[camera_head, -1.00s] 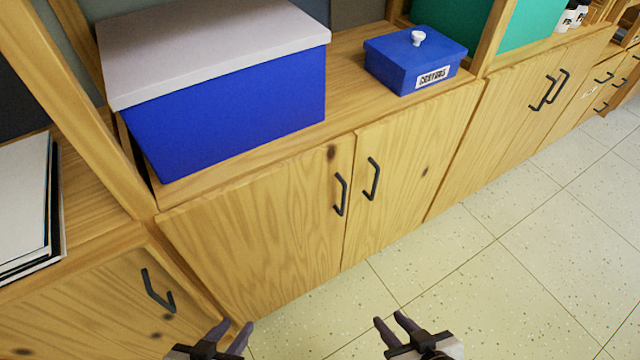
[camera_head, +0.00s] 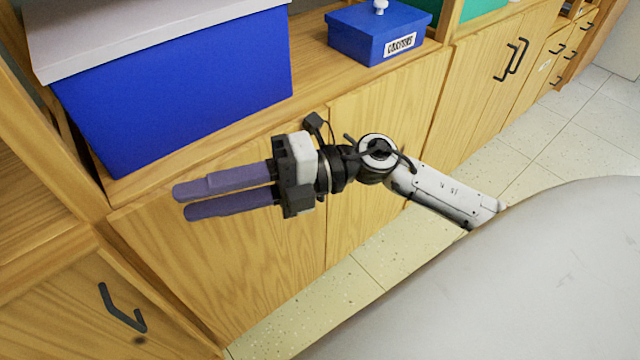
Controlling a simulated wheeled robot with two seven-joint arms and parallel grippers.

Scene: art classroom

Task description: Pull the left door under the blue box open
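The large blue box (camera_head: 180,100) with a pale lid sits on the wooden cabinet at upper left. The left door (camera_head: 240,270) below it appears closed. My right gripper (camera_head: 180,202) is in front of this door, its fingers pointing left with a narrow gap between them. It looks open and empty. The gripper and wrist hide the left door's handle and the handle of the right door (camera_head: 385,130). I cannot tell whether the fingers touch the door. My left gripper is out of view.
A small blue crayons box (camera_head: 370,35) sits on the cabinet top. Another door with a black handle (camera_head: 122,308) is at lower left. More cabinets with black handles (camera_head: 512,60) run to the right. Speckled floor (camera_head: 300,325) lies in front.

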